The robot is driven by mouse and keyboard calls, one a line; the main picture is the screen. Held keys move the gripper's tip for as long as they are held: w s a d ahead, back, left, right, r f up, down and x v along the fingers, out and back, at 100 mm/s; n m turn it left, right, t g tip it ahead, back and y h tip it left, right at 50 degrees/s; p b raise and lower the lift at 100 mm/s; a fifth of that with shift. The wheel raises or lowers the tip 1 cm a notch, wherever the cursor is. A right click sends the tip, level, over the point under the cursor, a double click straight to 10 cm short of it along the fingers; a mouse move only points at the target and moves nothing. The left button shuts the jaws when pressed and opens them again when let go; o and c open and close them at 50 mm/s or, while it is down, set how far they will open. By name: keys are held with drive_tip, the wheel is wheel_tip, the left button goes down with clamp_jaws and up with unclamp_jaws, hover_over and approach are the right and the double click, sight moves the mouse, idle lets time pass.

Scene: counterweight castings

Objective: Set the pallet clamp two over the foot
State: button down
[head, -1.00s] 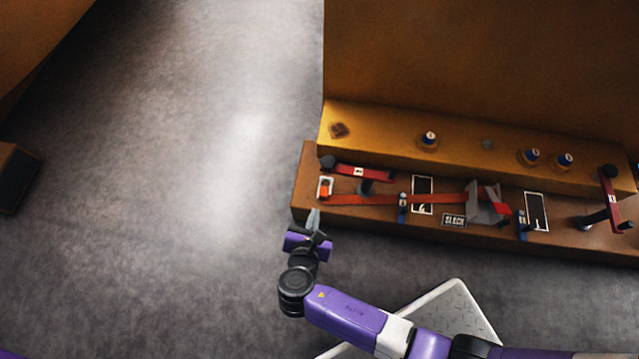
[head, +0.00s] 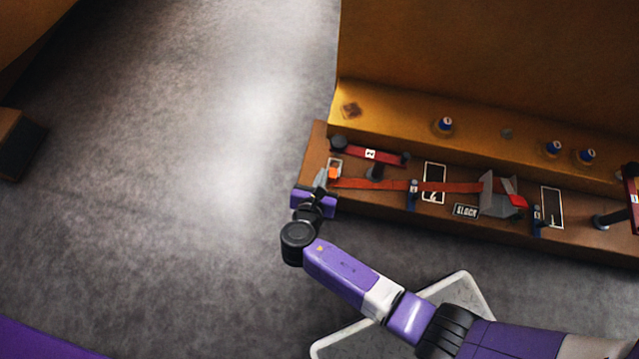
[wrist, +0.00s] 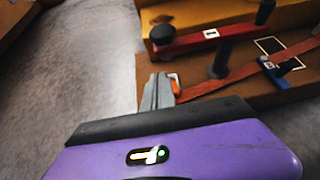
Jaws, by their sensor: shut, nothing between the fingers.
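Clamp two (head: 372,155), a red bar labelled 2, sits on a dark post near the left end of the brown pallet (head: 318,152). Black knobs cap its ends. Its bar runs roughly along the front of the yellow casting's foot (head: 390,115). The clamp also shows in the wrist view (wrist: 200,39), with its post below the bar. My gripper (head: 321,178) is shut and empty at the pallet's left end, beside an orange hook (head: 335,172). In the wrist view its fingertips (wrist: 158,88) are below and left of the clamp, apart from it.
An orange strap (head: 390,185) runs from the hook to a grey ratchet (head: 498,195). A second red clamp (head: 632,195) is cut off at the right edge. Several blue-topped fittings (head: 445,125) stand on the foot. Open floor (head: 200,180) lies to the left.

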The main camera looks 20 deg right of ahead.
sight(331, 151)
drive_tip(key=shift+w+d+f+b, duration=0.3)
drive_tip(key=shift+w+d+b, duration=0.1)
drive_tip(key=shift+w+d, duration=0.4)
drive_tip(key=shift+w+d+f+b, duration=0.25)
drive_tip(key=shift+w+d+b, duration=0.3)
drive_tip(key=shift+w, duration=0.5)
drive_tip(key=shift+w+d+f+b, duration=0.3)
drive_tip(key=shift+w+d, duration=0.5)
drive_tip(key=shift+w, duration=0.1)
drive_tip(key=shift+w, duration=0.15)
